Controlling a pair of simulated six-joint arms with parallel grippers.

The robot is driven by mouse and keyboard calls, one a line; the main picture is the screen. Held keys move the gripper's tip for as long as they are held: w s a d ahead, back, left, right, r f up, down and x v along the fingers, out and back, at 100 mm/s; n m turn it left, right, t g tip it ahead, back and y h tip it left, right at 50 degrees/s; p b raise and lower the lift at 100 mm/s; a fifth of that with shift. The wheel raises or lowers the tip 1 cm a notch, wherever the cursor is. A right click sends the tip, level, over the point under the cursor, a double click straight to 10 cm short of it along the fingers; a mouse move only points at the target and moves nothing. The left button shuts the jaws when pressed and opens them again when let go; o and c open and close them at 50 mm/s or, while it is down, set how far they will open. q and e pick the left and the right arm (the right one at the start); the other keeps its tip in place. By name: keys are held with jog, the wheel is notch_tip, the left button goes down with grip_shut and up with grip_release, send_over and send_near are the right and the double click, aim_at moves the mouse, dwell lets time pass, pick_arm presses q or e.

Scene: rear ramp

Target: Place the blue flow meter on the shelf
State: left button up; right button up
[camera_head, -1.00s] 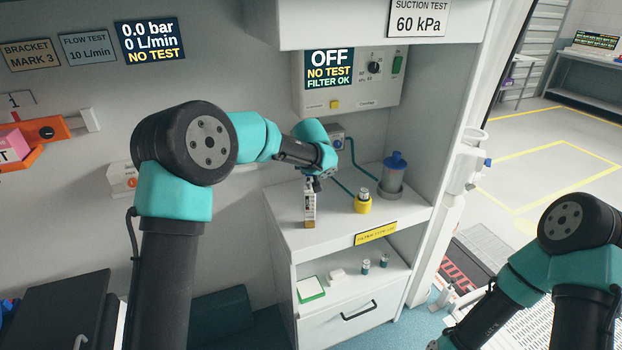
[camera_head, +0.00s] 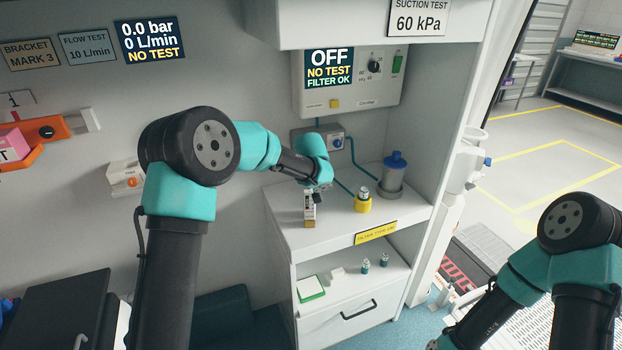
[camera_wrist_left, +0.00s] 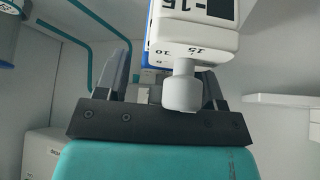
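The flow meter (camera_head: 309,212) appears as a small, upright white body with dark markings, seemingly standing on the white cabinet top (camera_head: 285,235). In the left wrist view the meter (camera_wrist_left: 196,38) fills the upper middle, with numbers, a round white knob and a strip of blue behind it. My left gripper (camera_head: 318,196) is at the meter's upper end. Its fingers (camera_wrist_left: 167,72) are apart, with a visible gap between the left finger and the meter. The meter hides part of the right finger. My right arm is at the lower right; its fingertips are out of frame.
A yellow-based fitting (camera_head: 362,202) and a blue-lidded canister (camera_head: 394,175) stand right of the meter. The suction panel (camera_head: 350,85) hangs above, with teal hoses below.

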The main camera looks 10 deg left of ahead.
pick_arm(q)
jog(key=shift+s+r, duration=0.15)
jog(key=shift+r, duration=0.3)
jog(key=v, duration=1.1)
jog(key=shift+s, duration=0.15)
